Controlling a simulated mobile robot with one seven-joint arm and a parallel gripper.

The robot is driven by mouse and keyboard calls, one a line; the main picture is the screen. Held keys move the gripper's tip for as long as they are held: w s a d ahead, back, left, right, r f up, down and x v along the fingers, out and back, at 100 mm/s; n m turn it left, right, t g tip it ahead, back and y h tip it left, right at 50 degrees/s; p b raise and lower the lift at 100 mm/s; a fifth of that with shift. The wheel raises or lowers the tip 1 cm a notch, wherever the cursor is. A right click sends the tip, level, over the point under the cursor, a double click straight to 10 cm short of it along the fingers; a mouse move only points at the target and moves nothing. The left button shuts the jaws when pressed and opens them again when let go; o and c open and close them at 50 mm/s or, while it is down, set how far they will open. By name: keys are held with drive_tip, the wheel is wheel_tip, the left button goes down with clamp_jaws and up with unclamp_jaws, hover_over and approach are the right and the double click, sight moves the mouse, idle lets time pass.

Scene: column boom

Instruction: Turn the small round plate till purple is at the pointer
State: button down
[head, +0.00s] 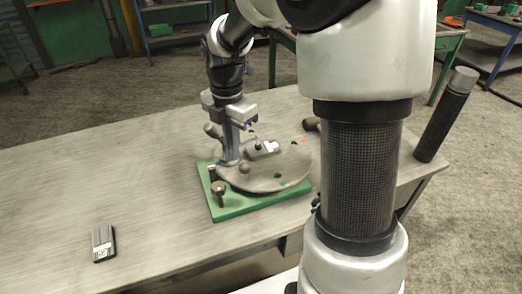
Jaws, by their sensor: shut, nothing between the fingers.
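The round plate (262,180) is a flat grey disc lying on a green base (250,207) on the bench. A small orange-red mark (303,141) shows near its far right rim and a green mark (282,184) near its front rim. A small purple spot (248,126) shows beside my gripper, and I cannot tell whether it lies on the plate. My gripper (229,160) is shut and empty, pointing down at the plate's left edge. I cannot tell whether it touches the plate. I cannot make out the pointer for certain.
A small grey block (263,149) sits on the plate. A dark knob (218,188) stands on the base's front left. A dark device (103,244) lies on the bench (150,180) at front left. A dark cylinder (445,115) stands at the right. The bench's left side is mostly clear.

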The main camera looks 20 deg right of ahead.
sight(247, 166)
drive_tip(key=shift+f, duration=0.2)
drive_tip(key=shift+f+b, duration=1.5)
drive_tip(key=shift+f, duration=0.95)
drive_tip(key=shift+s+d, duration=0.1)
drive_tip(key=shift+s, duration=0.05)
drive_tip(key=shift+s+d, duration=0.4)
drive_tip(key=shift+s, duration=0.2)
drive_tip(key=shift+d, duration=0.1)
drive_tip(key=shift+s+d+p, duration=0.5)
drive_tip(key=shift+s, duration=0.15)
drive_tip(key=shift+s+d, duration=0.1)
drive_tip(key=shift+d, duration=0.05)
